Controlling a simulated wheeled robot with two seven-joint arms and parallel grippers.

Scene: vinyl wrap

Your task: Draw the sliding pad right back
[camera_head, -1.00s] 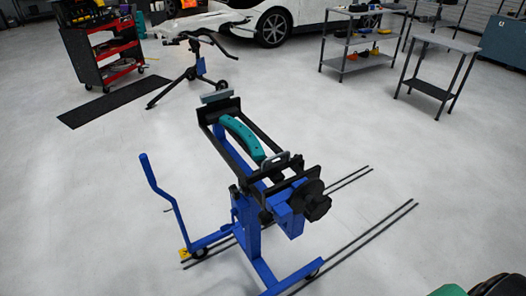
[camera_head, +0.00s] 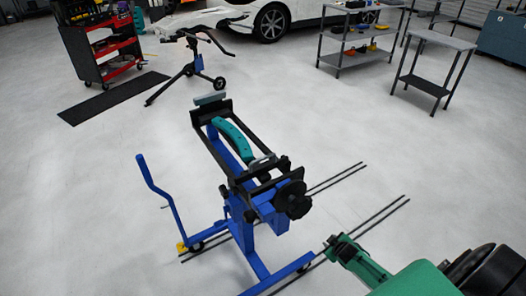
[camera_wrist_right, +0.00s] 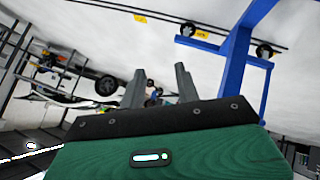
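A blue stand (camera_head: 246,232) carries a black frame with two long rails (camera_head: 214,150). A grey pad (camera_head: 209,98) sits at the frame's far end, and a smaller grey piece (camera_head: 262,162) sits near its close end; I cannot tell for sure which is the sliding pad. A teal curved part (camera_head: 232,138) lies between them. My right gripper (camera_head: 338,243), green and dark, is to the right of the stand, near floor rails in the picture and apart from the frame. In the right wrist view its two fingers (camera_wrist_right: 160,88) are spread with nothing between them. My left gripper is not in view.
A black round knob (camera_head: 293,200) juts from the frame's near end. A blue upright handle (camera_head: 158,200) stands at left. Two pairs of dark rails (camera_head: 365,222) lie on the floor. A tool cart (camera_head: 100,45), a tripod stand and shelves stand farther back. Much floor is clear.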

